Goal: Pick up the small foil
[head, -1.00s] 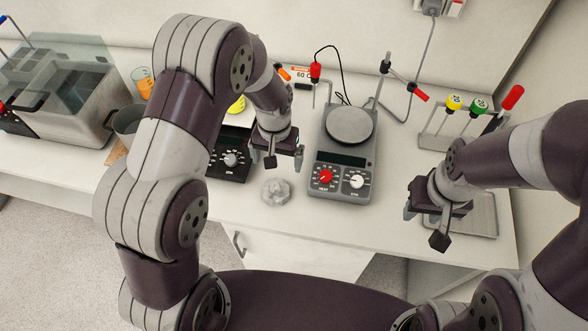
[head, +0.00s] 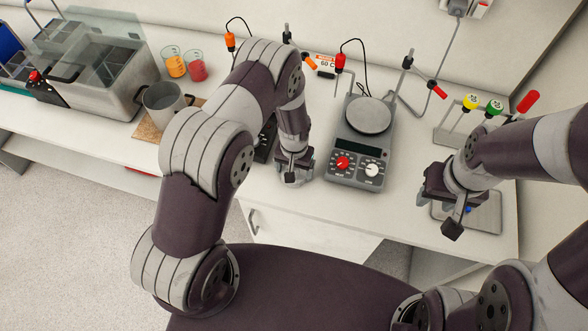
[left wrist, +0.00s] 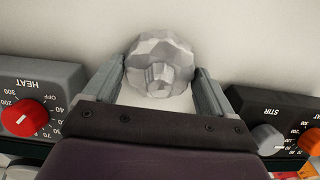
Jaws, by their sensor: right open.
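The small foil (left wrist: 160,62) is a crumpled silver ball on the white bench, seen large in the left wrist view. My left gripper (left wrist: 160,82) is open, with one finger on each side of the foil; whether either finger touches it I cannot tell. In the head view my left gripper (head: 294,174) points down at the bench left of the grey hotplate and mostly hides the foil. My right gripper (head: 438,210) is open and empty over a metal tray (head: 485,222) on the right.
The hotplate (head: 360,152) with red and white knobs stands close right of my left gripper. Another device with a heat dial (left wrist: 38,110) is on its other side. A pot (head: 164,106), beakers (head: 174,64) and a water bath (head: 118,70) stand further left.

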